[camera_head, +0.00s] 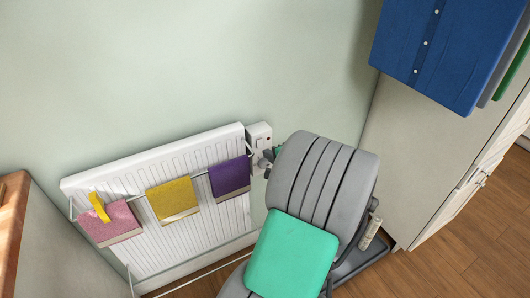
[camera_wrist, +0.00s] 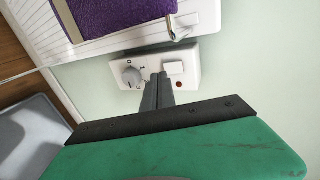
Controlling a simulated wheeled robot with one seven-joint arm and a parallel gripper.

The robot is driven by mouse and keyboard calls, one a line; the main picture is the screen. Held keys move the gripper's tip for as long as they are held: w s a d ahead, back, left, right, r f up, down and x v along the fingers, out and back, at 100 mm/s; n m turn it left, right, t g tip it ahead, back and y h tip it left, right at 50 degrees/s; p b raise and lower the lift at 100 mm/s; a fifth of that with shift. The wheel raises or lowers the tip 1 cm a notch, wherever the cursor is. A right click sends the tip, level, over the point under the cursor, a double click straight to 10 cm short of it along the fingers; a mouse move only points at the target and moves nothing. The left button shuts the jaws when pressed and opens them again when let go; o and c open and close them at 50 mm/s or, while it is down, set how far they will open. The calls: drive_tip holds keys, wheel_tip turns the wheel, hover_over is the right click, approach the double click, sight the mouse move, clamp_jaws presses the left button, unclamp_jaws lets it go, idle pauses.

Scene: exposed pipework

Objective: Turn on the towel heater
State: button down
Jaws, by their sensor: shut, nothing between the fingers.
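The towel heater (camera_head: 160,232) is a white ribbed panel on the wall with towels hung on a rail. Its white control box (camera_head: 258,132) is at its upper right corner. In the wrist view the control box (camera_wrist: 205,60) has a grey round knob (camera_wrist: 132,76) at left, a white switch (camera_wrist: 174,68) and a small red light (camera_wrist: 180,84). My gripper (camera_wrist: 158,77) is shut and empty, its fingertips in front of the box between knob and switch. I cannot tell whether they touch it. In the head view my gripper is mostly hidden behind my arm.
Pink, yellow and purple towels (camera_head: 230,178) hang on the rail, the purple one nearest the control box. A small yellow item (camera_head: 99,207) is over the pink towel. A cabinet (camera_head: 425,160) and hanging blue shirt (camera_head: 425,50) are at right. The wall above is clear.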

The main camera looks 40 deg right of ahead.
sight(260, 143)
drive_tip(key=shift+w+d, duration=0.25)
drive_tip(key=shift+w, duration=0.45)
drive_tip(key=shift+w+d, duration=0.2)
drive_tip(key=shift+w, duration=0.5)
drive_tip(key=shift+f, duration=0.15)
drive_tip(key=shift+w+f+t+b, duration=0.15)
drive_tip(key=shift+t+b, duration=0.15)
drive_tip(key=shift+b, duration=0.45)
drive_tip(key=shift+r, duration=0.25)
drive_tip(key=shift+r+p, duration=0.85)
drive_tip(key=shift+p, duration=0.05)
